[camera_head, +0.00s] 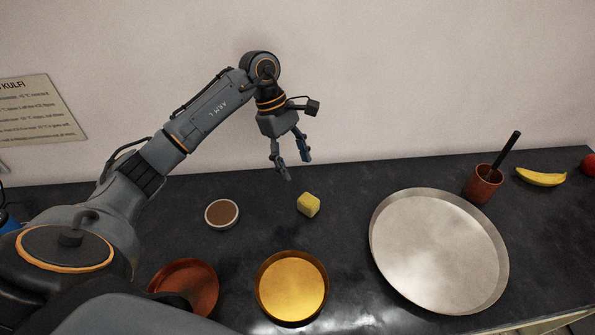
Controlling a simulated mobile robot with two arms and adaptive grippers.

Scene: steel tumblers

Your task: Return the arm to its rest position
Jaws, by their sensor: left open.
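My left arm (213,108) comes in from the left and is raised and bent over the dark counter (345,185). My left gripper (295,172) hangs from it, pointing down, with its two fingers apart and nothing between them. It is above the back part of the counter, above and a little left of a small yellow block (308,204) in the picture. The gripper looks apart from the block. My right gripper is not in view.
A small bowl of brown stuff (221,213), a reddish-brown dish (188,284), a golden round pan (292,287) and a large steel tray (438,250) stand on the counter. A terracotta cup (482,185) with a dark handle, a banana (540,177) and a red fruit (588,164) are at right. A wall with a sign (40,108) is behind.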

